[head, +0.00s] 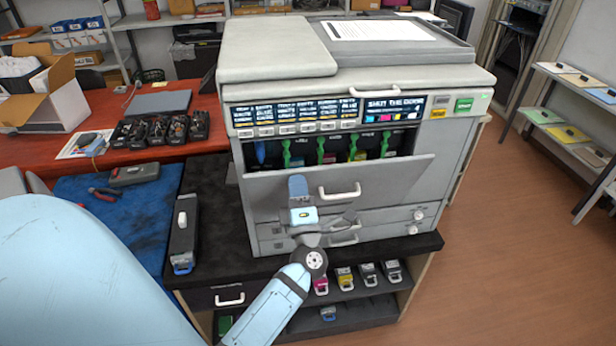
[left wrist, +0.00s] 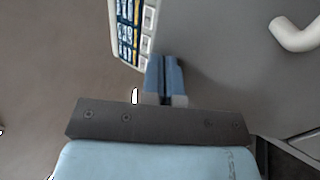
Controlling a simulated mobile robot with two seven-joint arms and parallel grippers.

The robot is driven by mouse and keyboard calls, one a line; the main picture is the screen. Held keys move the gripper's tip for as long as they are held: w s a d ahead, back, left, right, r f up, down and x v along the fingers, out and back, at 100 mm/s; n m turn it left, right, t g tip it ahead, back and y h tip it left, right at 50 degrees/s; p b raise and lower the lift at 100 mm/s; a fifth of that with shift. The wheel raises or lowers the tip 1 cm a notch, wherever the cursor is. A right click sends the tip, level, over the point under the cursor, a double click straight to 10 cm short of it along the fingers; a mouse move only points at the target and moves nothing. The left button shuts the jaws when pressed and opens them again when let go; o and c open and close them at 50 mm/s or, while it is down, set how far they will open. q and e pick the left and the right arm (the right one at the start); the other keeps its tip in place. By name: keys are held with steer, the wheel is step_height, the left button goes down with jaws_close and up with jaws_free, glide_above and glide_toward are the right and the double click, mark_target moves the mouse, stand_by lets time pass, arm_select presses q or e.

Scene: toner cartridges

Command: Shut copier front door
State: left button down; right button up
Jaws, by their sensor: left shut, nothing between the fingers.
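The grey copier (head: 285,55) stands on a dark-topped cabinet. Its front door (head: 395,178) is partly open, leaning outward from its lower edge. A white handle (head: 340,190) is on its face. Above the door's top edge the cartridge bay (head: 335,149) shows, with green levers and one blue one. My left gripper (head: 298,186) is shut and empty, in front of the door left of the handle. In the left wrist view the shut blue fingers (left wrist: 165,75) lie against the grey door face (left wrist: 230,70), the handle (left wrist: 295,35) to their right. I cannot tell whether they touch the door.
A dark cartridge (head: 184,235) lies on the cabinet top left of the copier. Several cartridges sit on the shelf (head: 372,292) below. A blue mat (head: 135,215) lies at left. Floor at right is clear.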

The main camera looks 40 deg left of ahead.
arm_select(q)
steer(key=shift+w+f+p+x, duration=0.1)
steer(key=shift+f+x, duration=0.1)
steer(key=shift+x, duration=0.95)
steer(key=shift+w+f+p+x, duration=0.1)
steer(key=shift+f+x, duration=0.05)
steer(key=shift+x, duration=1)
steer(key=shift+w+f+p+x, duration=0.1)
steer(key=shift+f+x, duration=0.1)
steer(key=shift+x, duration=1)
steer(key=shift+s+a+f, duration=0.1)
steer(key=shift+a, duration=0.05)
